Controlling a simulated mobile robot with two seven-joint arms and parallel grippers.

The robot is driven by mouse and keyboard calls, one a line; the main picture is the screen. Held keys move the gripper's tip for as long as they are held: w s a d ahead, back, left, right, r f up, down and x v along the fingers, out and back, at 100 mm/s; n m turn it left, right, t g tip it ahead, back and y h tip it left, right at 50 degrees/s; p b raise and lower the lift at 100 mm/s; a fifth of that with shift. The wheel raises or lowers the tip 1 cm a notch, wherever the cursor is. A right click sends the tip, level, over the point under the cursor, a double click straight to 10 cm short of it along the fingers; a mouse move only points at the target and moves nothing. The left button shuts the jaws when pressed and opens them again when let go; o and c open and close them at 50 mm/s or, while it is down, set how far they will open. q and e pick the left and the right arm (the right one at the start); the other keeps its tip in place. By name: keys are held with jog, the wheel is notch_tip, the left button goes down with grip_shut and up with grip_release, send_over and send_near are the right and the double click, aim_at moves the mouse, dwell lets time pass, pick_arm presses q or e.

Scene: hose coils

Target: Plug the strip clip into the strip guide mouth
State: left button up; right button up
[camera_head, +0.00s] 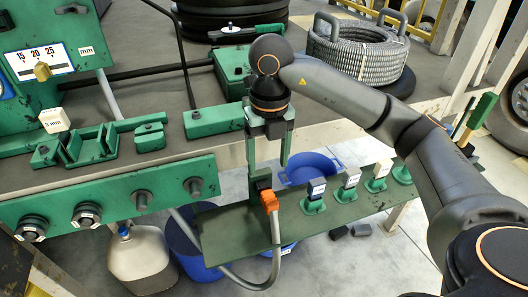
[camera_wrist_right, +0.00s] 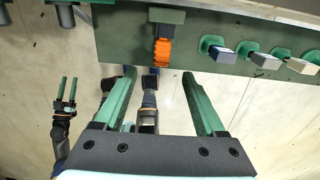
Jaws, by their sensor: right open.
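An orange clip (camera_head: 269,201) sits at the end of a bent grey strip or hose, against a black block (camera_head: 263,181) on the lower green shelf. I cannot tell for sure which part is the strip guide mouth. The orange clip also shows in the right wrist view (camera_wrist_right: 163,52), ahead of the fingertips. My right gripper (camera_head: 268,165) points down just above the clip, its green fingers apart and empty; they show in the right wrist view too (camera_wrist_right: 160,78). My left gripper (camera_wrist_right: 68,88) shows small at the left of that view, its two prongs apart with nothing visible between them.
Small blue, white and beige labelled blocks (camera_head: 350,181) stand in green holders right of the clip. A green panel with black knobs (camera_head: 142,199) is at left. A hose coil (camera_head: 358,50) lies on the bench behind my right arm. Blue buckets (camera_head: 322,163) stand below.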

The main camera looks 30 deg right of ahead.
aim_at(270, 199)
notch_tip(270, 199, down, 12)
jog(key=shift+d+f, duration=0.15)
dwell(0.4)
jog(key=shift+c, duration=0.3)
grip_shut()
dwell(0.3)
dwell(0.5)
jog(key=shift+s, duration=0.4)
dwell(0.5)
jog(key=shift+s+a, duration=0.25)
jog(key=shift+s, duration=0.45)
jog(key=shift+s+a, duration=0.2)
jog(key=shift+s, duration=0.5)
